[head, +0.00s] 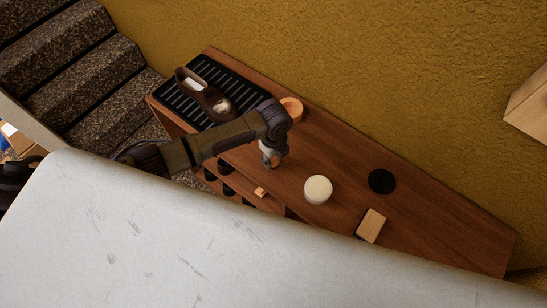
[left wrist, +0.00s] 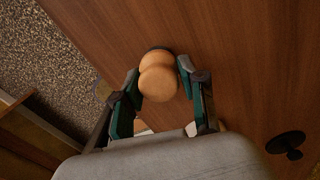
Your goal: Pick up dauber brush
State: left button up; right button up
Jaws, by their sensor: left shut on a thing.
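The dauber brush (left wrist: 158,78) shows in the left wrist view as a rounded, light wooden handle with a dark rim at its far end. My left gripper (left wrist: 160,88) has a finger on either side of the handle and is shut on it. The brush appears upright over the brown wooden top; I cannot tell whether it touches it. In the head view my left gripper (head: 273,158) points down at the bench, and the arm and fingers mostly hide the brush. My right gripper is not in view.
The wooden bench (head: 440,225) holds a brown shoe (head: 210,98) on a black rack, a round orange-brown thing (head: 292,106), a white cylinder (head: 318,189), a black disc (head: 381,181) and a light wooden block (head: 371,225). Carpeted stairs (head: 85,75) rise at left.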

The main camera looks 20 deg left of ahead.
pick_arm(q)
jog(key=shift+r, duration=0.5)
notch_tip(320, 180, up, 3)
jog(key=shift+w+f+b, duration=0.1)
jog(key=shift+f+b, duration=0.05)
jog(key=shift+b, duration=0.4)
jog(key=s+d+r+b, duration=0.2)
jog(key=s+d+r, duration=0.2)
jog(key=d+r, duration=0.3)
jog(key=d, duration=0.4)
jog(key=shift+s+r, duration=0.15)
jog(key=shift+s, duration=0.05)
jog(key=o, duration=0.4)
jog(key=shift+c, duration=1.4)
